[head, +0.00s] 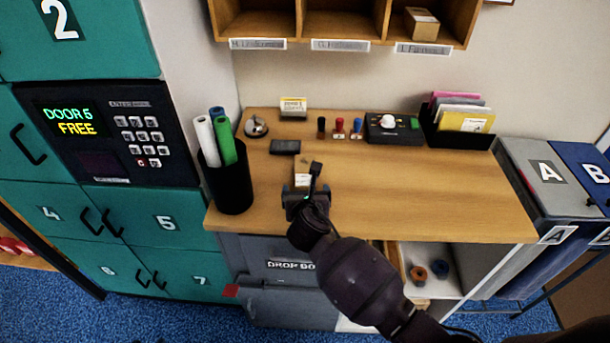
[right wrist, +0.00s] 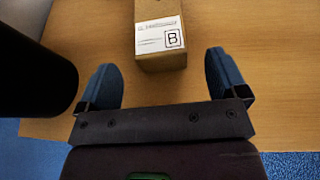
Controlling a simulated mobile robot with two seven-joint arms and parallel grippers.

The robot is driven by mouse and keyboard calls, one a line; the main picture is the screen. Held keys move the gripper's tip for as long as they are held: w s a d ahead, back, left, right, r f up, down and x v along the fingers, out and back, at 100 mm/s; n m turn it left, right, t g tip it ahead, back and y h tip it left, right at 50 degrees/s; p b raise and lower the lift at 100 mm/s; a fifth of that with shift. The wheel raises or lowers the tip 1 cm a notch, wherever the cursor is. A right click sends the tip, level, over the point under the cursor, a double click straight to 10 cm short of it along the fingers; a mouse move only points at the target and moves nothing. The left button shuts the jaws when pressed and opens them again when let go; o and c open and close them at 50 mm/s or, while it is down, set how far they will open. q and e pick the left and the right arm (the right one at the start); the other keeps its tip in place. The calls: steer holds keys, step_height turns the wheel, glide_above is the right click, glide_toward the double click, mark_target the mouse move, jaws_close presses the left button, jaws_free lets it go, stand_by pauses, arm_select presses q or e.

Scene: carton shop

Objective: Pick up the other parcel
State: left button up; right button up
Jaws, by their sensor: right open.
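A small brown cardboard parcel (head: 303,179) lies on the wooden counter, partly hidden behind my right gripper (head: 304,190) in the head view. In the right wrist view the parcel (right wrist: 160,58) shows a white label marked B on its top. My right gripper (right wrist: 163,75) is open, with one blue finger on each side of the parcel's line. The parcel's near end lies about level with the fingertips, and I see no finger touching it. Another small carton (head: 421,25) sits in the right pigeonhole of the wall shelf. My left gripper is not in view.
A black bin of paper rolls (head: 232,185) stands close left of my right gripper. Stamps (head: 339,128), a black device (head: 394,128) and a file holder (head: 458,124) line the back. The counter's right part (head: 440,190) is clear. Bins A (head: 548,172) and B stand right.

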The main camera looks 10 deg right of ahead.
mark_target(305, 175)
steer(key=shift+x, duration=1.15)
steer(key=c, duration=1)
steer(key=shift+c, duration=0.5)
steer(key=shift+r, duration=0.15)
